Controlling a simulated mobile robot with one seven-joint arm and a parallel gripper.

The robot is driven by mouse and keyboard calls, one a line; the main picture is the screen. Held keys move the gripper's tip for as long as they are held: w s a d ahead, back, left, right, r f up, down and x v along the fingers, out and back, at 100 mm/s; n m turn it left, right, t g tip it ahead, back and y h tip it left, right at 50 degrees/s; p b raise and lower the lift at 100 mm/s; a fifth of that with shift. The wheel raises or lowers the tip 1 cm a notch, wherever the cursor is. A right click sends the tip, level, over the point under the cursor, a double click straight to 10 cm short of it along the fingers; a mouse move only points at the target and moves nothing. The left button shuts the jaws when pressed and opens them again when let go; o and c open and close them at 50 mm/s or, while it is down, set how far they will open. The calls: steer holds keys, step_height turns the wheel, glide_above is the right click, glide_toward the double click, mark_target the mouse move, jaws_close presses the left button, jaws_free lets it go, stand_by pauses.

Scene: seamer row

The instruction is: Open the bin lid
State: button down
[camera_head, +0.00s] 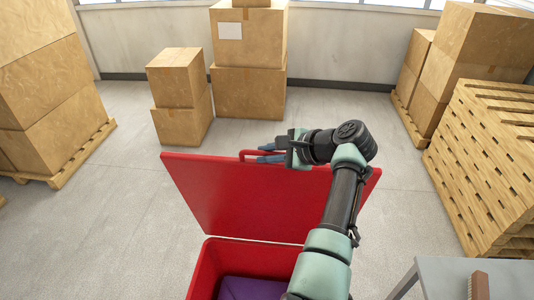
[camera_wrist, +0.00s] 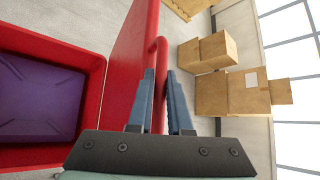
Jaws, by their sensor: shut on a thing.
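The red bin (camera_head: 205,270) stands low in front of me in the head view, with something purple (camera_head: 250,289) inside. Its red lid (camera_head: 235,195) is raised and stands tilted up behind the bin's opening. My gripper (camera_head: 262,154) is at the lid's top edge, shut on the red bar handle (camera_head: 246,154). In the wrist view, the handle (camera_wrist: 160,55) runs between the two blue fingers of my gripper (camera_wrist: 160,88). The lid (camera_wrist: 128,75) and the open bin (camera_wrist: 88,110) show to the left there. My arm hides part of the lid and bin in the head view.
Stacked cardboard boxes (camera_head: 248,90) stand behind the lid near the wall. More boxes on a pallet (camera_head: 70,165) are at left. Stacked wooden pallets (camera_head: 485,160) are at right. A grey table (camera_head: 435,285) with a brush (camera_head: 480,287) is at lower right. Floor around the bin is clear.

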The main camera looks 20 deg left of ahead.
steer(key=shift+f, duration=0.15)
steer(key=c, duration=0.9)
jaws_free()
steer(key=shift+o, duration=0.3)
steer(key=shift+s, duration=0.15)
steer(key=shift+d, duration=0.1)
steer(key=b+v, duration=0.3)
steer(key=v, duration=1)
steer(key=shift+r+b, duration=0.4)
